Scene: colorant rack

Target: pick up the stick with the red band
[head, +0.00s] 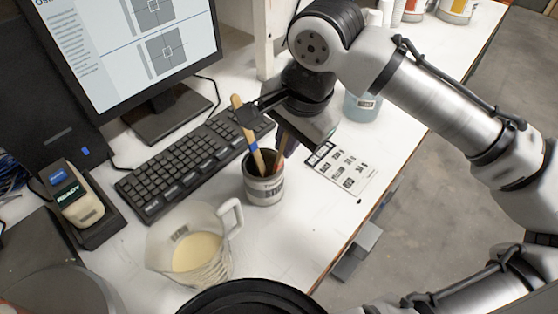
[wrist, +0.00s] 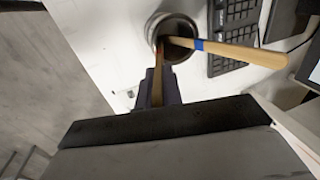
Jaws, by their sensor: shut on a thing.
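A dark cup (head: 265,186) with a pale label stands on the white table and holds two sticks; it also shows in the wrist view (wrist: 155,27). One stick with a blue band (head: 249,130) leans up to the left in the head view; in the wrist view it (wrist: 235,50) points right. The other stick, reddish near the cup (wrist: 159,53), is between my gripper's fingers (wrist: 157,88). My gripper (head: 287,143) is shut on this stick, just above the cup. Its lower end is in the cup, and my gripper hides much of it.
A clear jug (head: 190,250) of cream liquid stands in front of the cup. A keyboard (head: 175,165) and a monitor (head: 130,50) are on the left. A printed card (head: 340,168) lies right of the cup. A bluish container (head: 360,107) stands behind my gripper.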

